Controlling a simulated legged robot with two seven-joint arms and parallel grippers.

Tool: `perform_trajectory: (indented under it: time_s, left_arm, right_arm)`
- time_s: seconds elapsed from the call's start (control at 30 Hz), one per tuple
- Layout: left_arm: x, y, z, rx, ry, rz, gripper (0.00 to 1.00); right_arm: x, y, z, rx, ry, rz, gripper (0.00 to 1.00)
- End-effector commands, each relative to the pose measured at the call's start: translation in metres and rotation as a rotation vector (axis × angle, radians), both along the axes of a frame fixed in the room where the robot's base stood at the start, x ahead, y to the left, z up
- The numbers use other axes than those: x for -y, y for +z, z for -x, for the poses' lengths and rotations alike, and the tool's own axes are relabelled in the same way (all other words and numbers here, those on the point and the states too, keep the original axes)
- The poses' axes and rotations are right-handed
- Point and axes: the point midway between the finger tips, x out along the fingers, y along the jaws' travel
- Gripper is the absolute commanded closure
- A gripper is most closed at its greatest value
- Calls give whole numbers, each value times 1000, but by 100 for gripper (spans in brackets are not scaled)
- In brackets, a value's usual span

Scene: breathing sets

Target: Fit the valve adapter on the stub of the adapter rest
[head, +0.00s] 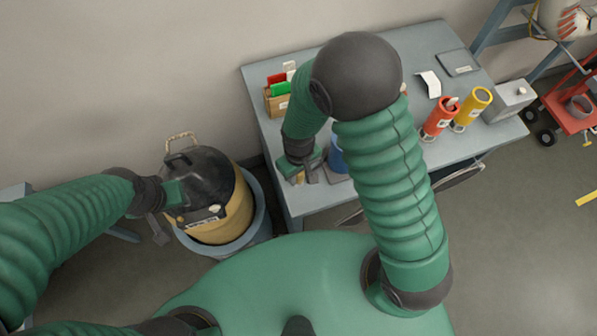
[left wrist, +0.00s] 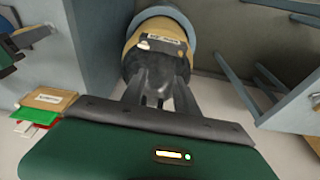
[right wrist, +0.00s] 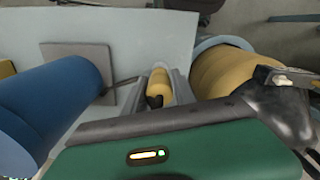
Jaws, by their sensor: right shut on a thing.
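My right gripper (head: 305,178) is over the near left part of the bench. In the right wrist view it (right wrist: 158,90) is shut on a small brass-coloured ridged piece, which I take for the valve adapter (right wrist: 159,80). Beside it stands a blue cylinder (right wrist: 60,100), also partly visible in the head view (head: 338,158). A grey square plate (right wrist: 80,58) lies by the cylinder; it may belong to the adapter rest. I cannot make out the stub. My left gripper (head: 170,222) is empty, its fingers apart, by the yellow and black canister (head: 225,215).
The bench (head: 420,45) holds a box with red and green cards (head: 278,98), a red cylinder (head: 440,118), a yellow cylinder (head: 472,108) and a grey box (head: 508,100). The canister stands in a blue-grey tub (head: 262,215). My right arm hides the bench's middle.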

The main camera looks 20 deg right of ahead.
Motion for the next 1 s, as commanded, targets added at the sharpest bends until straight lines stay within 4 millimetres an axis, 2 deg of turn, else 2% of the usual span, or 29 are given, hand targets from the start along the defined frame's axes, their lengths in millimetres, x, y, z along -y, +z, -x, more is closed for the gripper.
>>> perform_trajectory:
  time_s: [0.77,0.8,1.0]
  left_arm:
    - [0,-17,0,0,0,0,64]
    - [0,-16,0,0,0,0,64]
    - [0,-16,0,0,0,0,64]
  right_arm:
    - [0,-25,0,1,0,0,100]
    - [0,-25,0,1,0,0,66]
    - [0,-24,0,1,0,0,42]
